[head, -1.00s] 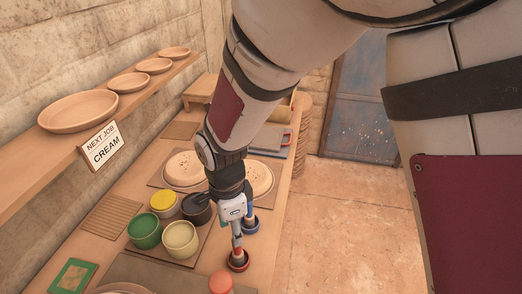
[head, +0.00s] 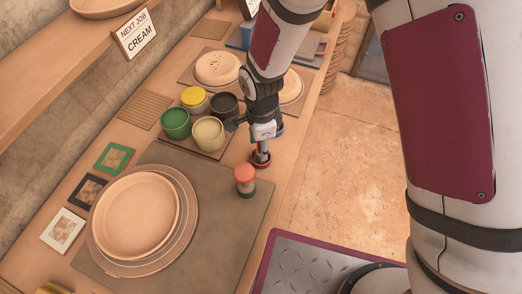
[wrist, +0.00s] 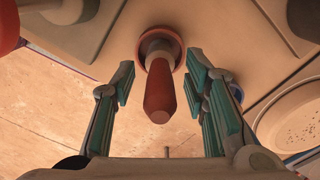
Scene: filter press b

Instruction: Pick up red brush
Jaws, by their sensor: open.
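In the wrist view my gripper (wrist: 160,78) is open, with one pair of teal pads on each side of the handle. A gap shows between the handle and the pads on both sides. The gripper hides most of the brush in the head view.
A red-topped shaker (head: 245,178) stands close by, toward the camera. Green (head: 175,124), cream (head: 207,133), yellow-topped (head: 194,99) and dark pots stand to the left. A blue part (wrist: 236,92) shows behind the right finger. A round dish (head: 136,215) lies on the mat (head: 225,235).

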